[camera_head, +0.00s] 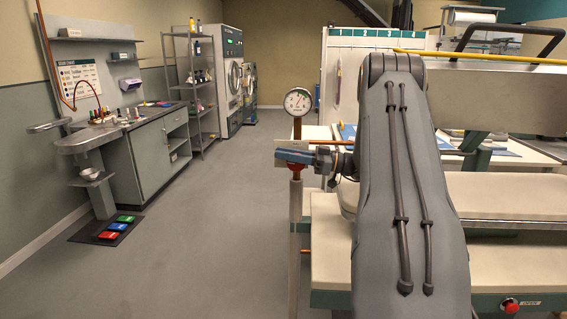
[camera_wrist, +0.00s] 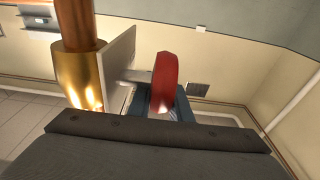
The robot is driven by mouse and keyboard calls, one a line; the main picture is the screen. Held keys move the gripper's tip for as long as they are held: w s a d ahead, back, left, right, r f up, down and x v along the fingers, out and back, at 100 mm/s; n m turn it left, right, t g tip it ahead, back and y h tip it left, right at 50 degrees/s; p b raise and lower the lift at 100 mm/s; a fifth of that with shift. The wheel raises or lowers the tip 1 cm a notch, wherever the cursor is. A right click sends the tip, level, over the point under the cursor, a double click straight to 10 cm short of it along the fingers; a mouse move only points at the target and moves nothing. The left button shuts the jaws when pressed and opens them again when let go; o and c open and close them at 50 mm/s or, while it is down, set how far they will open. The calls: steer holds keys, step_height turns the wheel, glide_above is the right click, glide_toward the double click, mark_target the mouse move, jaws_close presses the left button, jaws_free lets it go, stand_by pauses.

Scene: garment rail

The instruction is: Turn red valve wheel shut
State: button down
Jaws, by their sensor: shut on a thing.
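The red valve wheel (camera_wrist: 164,82) shows nearly edge-on in the middle of the wrist view, upright beside a pale plate and a brass fitting on a copper pipe. My gripper (camera_wrist: 160,103) has its blue jaw at the lower part of the wheel and is shut on it. Much of the grip is hidden by the dark gripper body in front. In the head view my gripper (camera_head: 293,157) reaches left from my arm to the pipe stand, below the round gauge (camera_head: 298,101). There the wheel is mostly hidden, and its turn angle cannot be told.
A pale padded pressing table (camera_head: 335,270) stands right of the pipe stand, with a red button (camera_head: 510,305) on its edge. A workbench (camera_head: 150,150) and a shelf rack (camera_head: 203,110) line the left wall. The floor (camera_head: 215,225) between them is clear.

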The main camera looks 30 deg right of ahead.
steer(key=shift+s+d+r+t+y+b, duration=0.15)
steer(key=shift+t+y+b, duration=0.2)
steer(key=shift+b, duration=0.55)
steer(key=shift+w+d+f+t+y+b, duration=0.1)
steer(key=shift+t+y+b, duration=0.25)
steer(key=shift+b, duration=0.55)
steer(key=shift+s+d+r+y+b, duration=0.1)
steer(key=shift+s+r+y+b, duration=0.1)
steer(key=shift+r+y+b, duration=0.3)
steer(key=shift+f, duration=0.1)
steer(key=c, duration=1.6)
jaws_free()
steer(key=shift+p, duration=0.45)
